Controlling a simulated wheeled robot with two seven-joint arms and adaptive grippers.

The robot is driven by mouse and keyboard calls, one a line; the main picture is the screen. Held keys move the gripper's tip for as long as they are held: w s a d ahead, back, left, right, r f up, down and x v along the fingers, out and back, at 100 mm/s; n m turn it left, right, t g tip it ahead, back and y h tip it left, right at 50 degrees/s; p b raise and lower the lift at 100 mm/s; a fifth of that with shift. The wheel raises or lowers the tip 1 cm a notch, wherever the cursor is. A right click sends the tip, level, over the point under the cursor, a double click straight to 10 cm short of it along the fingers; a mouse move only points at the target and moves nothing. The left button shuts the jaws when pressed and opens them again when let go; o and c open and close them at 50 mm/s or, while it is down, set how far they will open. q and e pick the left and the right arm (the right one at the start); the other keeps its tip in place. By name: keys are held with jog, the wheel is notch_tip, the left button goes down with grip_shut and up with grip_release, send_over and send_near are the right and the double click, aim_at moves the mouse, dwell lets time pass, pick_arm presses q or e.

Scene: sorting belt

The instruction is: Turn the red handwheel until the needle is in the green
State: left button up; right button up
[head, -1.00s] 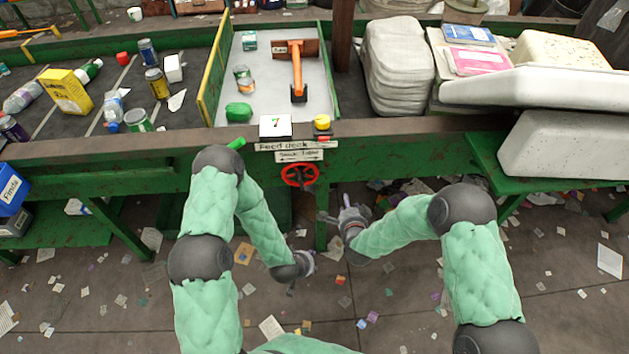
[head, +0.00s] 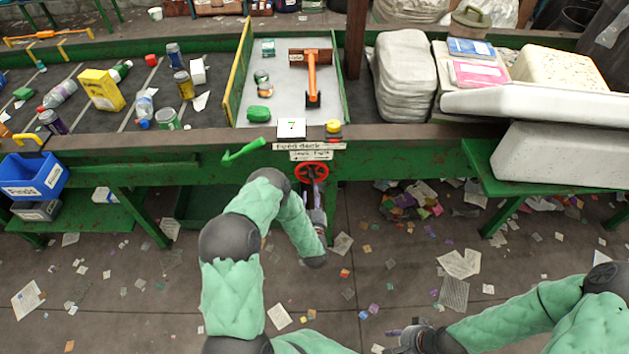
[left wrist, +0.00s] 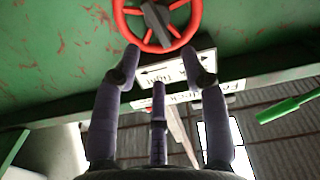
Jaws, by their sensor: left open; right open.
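The red handwheel (head: 312,172) is on the green front of the belt frame, below the signs. In the left wrist view the handwheel (left wrist: 127,28) is at the top, with a dark hub. My left gripper (head: 317,212) is just below it, open, fingers pointing up at it. In the left wrist view the left gripper (left wrist: 162,62) has its fingertips spread below the rim, with nothing between them. A small white panel (head: 291,128) above shows a green mark like a 7; I cannot make out a needle. My right gripper (head: 405,335) is open, low at the bottom.
A green lever (head: 244,150) sticks out left of the handwheel. Signs (head: 310,151) and a yellow-topped button (head: 333,127) are above it. A blue bin (head: 35,178) is at left. A green side table (head: 490,170) is at right. Litter covers the floor.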

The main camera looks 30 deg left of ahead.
aim_at(312, 180)
pick_arm(q)
jog(key=b+x, duration=0.1)
jog(key=x, duration=0.6)
jog(key=shift+w+a, duration=0.15)
jog(key=shift+w, duration=0.25)
grip_shut()
